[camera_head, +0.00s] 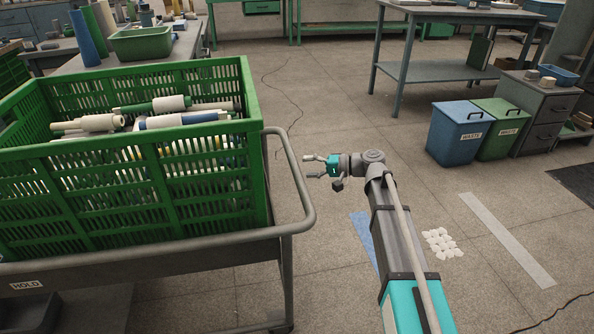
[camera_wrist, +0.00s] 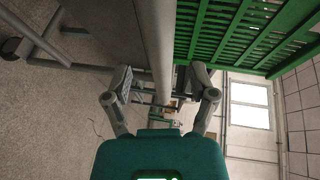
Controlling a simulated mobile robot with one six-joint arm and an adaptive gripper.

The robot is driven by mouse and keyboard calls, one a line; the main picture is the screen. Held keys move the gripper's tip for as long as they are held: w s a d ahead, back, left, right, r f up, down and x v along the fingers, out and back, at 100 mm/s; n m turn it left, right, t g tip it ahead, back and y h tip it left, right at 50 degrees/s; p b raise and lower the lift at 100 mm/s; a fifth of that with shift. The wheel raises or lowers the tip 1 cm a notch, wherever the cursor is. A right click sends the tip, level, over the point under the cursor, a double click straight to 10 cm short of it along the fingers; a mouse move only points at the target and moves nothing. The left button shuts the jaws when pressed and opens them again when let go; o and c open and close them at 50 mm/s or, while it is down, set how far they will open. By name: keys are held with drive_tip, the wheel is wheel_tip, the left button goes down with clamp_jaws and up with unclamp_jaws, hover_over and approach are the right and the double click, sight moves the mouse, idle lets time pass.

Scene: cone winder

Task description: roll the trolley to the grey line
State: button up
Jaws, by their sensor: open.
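The trolley (camera_head: 150,255) stands at the left in the head view, with a grey tubular handle (camera_head: 300,195) curving round its right end. My gripper (camera_head: 308,166) is open and empty just right of the handle, its fingers pointing left toward it. In the wrist view the handle bar (camera_wrist: 156,50) runs down the middle of the picture, between the open fingers of my gripper (camera_wrist: 163,92) as seen; I cannot tell whether it lies between them or just beyond. The grey line (camera_head: 507,240) is a pale strip on the floor at the right, well apart from the trolley.
A green crate (camera_head: 130,180) of yarn cones and tubes sits on the trolley. A blue strip (camera_head: 363,238) and a white patch (camera_head: 442,243) mark the floor. Blue (camera_head: 458,133) and green (camera_head: 503,127) waste bins stand at the back right. The middle floor is mostly clear.

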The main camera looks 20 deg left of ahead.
sight(294, 168)
drive_tip(key=shift+b+x, duration=0.35)
drive_tip(key=shift+x, duration=2)
